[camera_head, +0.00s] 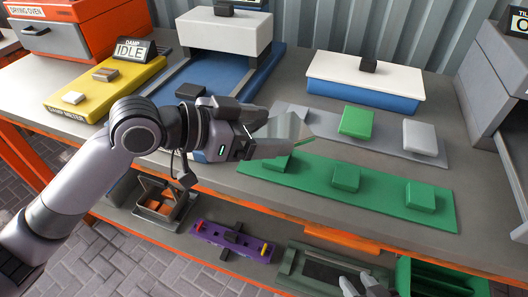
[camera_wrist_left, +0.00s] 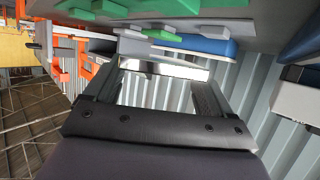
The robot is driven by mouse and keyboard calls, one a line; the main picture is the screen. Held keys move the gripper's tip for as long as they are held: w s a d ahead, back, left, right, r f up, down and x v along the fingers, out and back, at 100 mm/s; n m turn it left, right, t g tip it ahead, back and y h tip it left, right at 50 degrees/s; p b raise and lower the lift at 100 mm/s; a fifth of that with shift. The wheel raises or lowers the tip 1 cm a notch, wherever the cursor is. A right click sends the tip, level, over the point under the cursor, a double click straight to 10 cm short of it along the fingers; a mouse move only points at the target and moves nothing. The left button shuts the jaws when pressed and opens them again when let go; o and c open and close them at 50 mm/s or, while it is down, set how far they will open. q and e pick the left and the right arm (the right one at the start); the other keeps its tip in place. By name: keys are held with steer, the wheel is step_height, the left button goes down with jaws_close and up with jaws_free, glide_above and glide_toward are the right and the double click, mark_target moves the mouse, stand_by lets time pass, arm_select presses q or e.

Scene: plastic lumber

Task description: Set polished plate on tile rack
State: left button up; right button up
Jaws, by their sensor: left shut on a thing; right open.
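My left gripper (camera_head: 274,134) is shut on a shiny, mirror-like plate (camera_head: 293,129) and holds it tilted above the bench, over the left end of the strips. The plate also shows between the fingers in the left wrist view (camera_wrist_left: 165,70). A grey strip (camera_head: 388,143) carries a green block (camera_head: 356,121) and a grey block (camera_head: 420,137). In front lies a green strip (camera_head: 310,181) with several green blocks, one partly hidden by the gripper. I cannot tell which strip is the tile rack. My right gripper (camera_head: 361,286) is open at the bottom edge, over the lower shelf.
A blue tray with a white lid (camera_head: 365,78) stands behind the strips. A yellow damp meter marked IDLE (camera_head: 105,85) and an orange drying oven (camera_head: 70,30) are at left. A grey machine (camera_head: 500,85) bounds the right. The lower shelf holds a purple fixture (camera_head: 215,236).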

mark_target(264, 161)
arm_select(q)
step_height(264, 161, down, 5)
steer(key=shift+r+b, duration=0.15)
steer(key=shift+b, duration=0.2)
steer(key=o, duration=1.1)
steer(key=shift+f, duration=0.25)
steer(key=shift+c, duration=0.2)
steer(key=shift+r, duration=0.15)
steer(key=shift+s+a, duration=0.1)
steer(key=shift+a, duration=0.2)
steer(key=v, duration=1.1)
steer(key=shift+s+r, duration=0.15)
steer(key=shift+s, duration=0.05)
steer(key=shift+a, duration=0.1)
